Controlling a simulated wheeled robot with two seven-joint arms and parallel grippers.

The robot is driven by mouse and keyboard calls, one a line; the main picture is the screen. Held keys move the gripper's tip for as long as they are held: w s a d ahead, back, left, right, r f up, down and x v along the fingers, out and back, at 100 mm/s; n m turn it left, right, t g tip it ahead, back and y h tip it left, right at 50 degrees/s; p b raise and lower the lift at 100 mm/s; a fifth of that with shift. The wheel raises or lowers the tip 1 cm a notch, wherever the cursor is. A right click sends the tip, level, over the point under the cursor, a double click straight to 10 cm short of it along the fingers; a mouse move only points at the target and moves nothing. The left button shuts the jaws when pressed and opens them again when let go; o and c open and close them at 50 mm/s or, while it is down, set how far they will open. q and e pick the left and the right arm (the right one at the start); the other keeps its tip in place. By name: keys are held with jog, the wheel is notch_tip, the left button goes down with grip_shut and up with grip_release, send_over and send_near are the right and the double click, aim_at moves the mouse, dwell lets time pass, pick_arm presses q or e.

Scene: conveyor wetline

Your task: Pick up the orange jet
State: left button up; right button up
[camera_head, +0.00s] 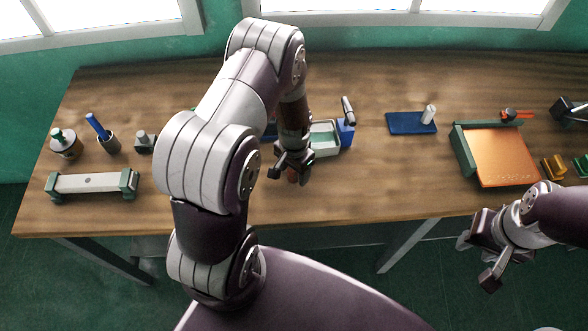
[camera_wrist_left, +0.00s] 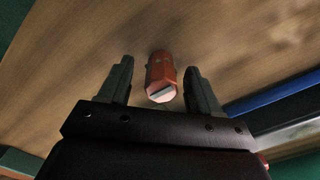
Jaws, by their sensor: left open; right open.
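The orange jet (camera_wrist_left: 161,72) is a short orange-red piece with a pale slotted end face. In the left wrist view it lies between the two dark fingers of my left gripper (camera_wrist_left: 159,80), with a gap visible on either side. In the head view a small part of the jet (camera_head: 292,177) shows on the table between the fingers of my left gripper (camera_head: 290,173); the gripper and arm hide the rest. My left gripper is open and points down. My right gripper (camera_head: 477,262) is open and empty, off the table's front edge at the right.
A white tray (camera_head: 325,139) and a blue block (camera_head: 346,132) stand just right of my left gripper. A blue pad (camera_head: 405,123) and an orange board (camera_head: 497,158) lie further right. A grey-and-green fixture (camera_head: 92,183) is at the left.

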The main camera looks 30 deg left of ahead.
pick_arm(q)
jog(key=shift+f, duration=0.5)
jog(key=shift+s+a, duration=0.15)
jog(key=c, duration=1.1)
